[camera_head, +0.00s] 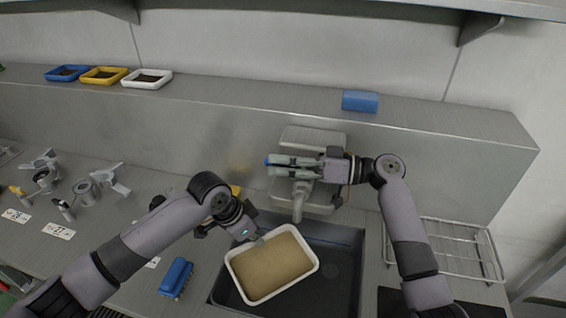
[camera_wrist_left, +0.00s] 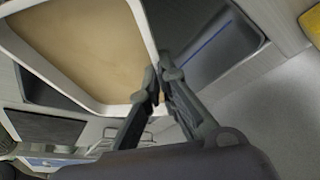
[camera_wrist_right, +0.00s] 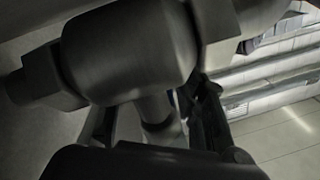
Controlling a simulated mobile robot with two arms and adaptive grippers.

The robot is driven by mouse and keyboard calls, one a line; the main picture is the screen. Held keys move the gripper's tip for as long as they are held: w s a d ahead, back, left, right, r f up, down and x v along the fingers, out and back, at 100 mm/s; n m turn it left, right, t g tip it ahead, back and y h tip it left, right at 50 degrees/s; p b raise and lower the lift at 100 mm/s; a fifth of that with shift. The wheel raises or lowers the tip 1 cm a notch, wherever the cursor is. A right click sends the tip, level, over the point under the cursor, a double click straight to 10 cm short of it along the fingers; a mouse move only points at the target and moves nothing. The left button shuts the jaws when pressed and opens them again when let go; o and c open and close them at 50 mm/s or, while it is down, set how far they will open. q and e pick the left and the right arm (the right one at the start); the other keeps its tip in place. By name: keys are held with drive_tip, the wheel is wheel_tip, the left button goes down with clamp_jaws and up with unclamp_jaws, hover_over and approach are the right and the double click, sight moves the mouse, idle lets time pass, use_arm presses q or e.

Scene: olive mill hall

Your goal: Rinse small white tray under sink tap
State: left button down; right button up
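The small white tray (camera_head: 317,262) is over the dark sink basin (camera_head: 342,262). Its inside is covered in tan-brown; whether this is residue or murky water I cannot tell. My left gripper (camera_head: 258,240) is shut on the tray's rim at its upper left; the left wrist view shows the fingertips (camera_wrist_left: 160,82) at the white rim (camera_wrist_left: 146,35). The metal tap (camera_head: 298,205) stands behind the basin, its spout above the tray's far edge. My right gripper (camera_head: 278,166) is at the tap's top, its fingers apart on either side of a tap part (camera_wrist_right: 155,115). No water stream is visible.
A blue brush (camera_head: 176,277) lies left of the sink. A wire rack (camera_head: 455,250) is at the right. Blue, yellow and white trays (camera_head: 148,86) with dark contents stand on the back ledge, with a blue block (camera_head: 360,101). Metal fittings (camera_head: 88,190) stand at the left.

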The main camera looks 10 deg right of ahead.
drive_tip(key=v, duration=1.2)
